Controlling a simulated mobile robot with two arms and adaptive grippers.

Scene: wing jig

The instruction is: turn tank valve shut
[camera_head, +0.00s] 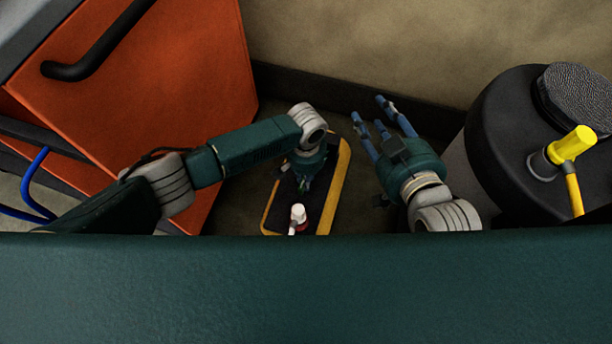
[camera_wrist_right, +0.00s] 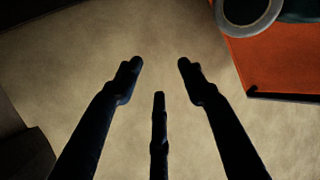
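A dark round-topped tank (camera_head: 505,120) stands at the right in the head view. A yellow T-shaped piece (camera_head: 571,146), which looks like the valve handle, sits by a short grey round fitting (camera_head: 542,166) on its top. My right gripper (camera_head: 372,108) is left of the tank and apart from it, fingers spread and empty. The right wrist view shows its three dark fingers (camera_wrist_right: 158,75) apart with nothing between them; the valve is not in that view. My left gripper (camera_head: 304,184) points down over a black and yellow platform; its fingers are too small to read.
An orange cabinet (camera_head: 170,85) with a black bar handle (camera_head: 100,48) stands at the left, beside blue cables (camera_head: 30,185). A small white and red object (camera_head: 298,214) is on the black and yellow platform (camera_head: 338,180). A dark textured disc (camera_head: 578,95) lies on the tank top.

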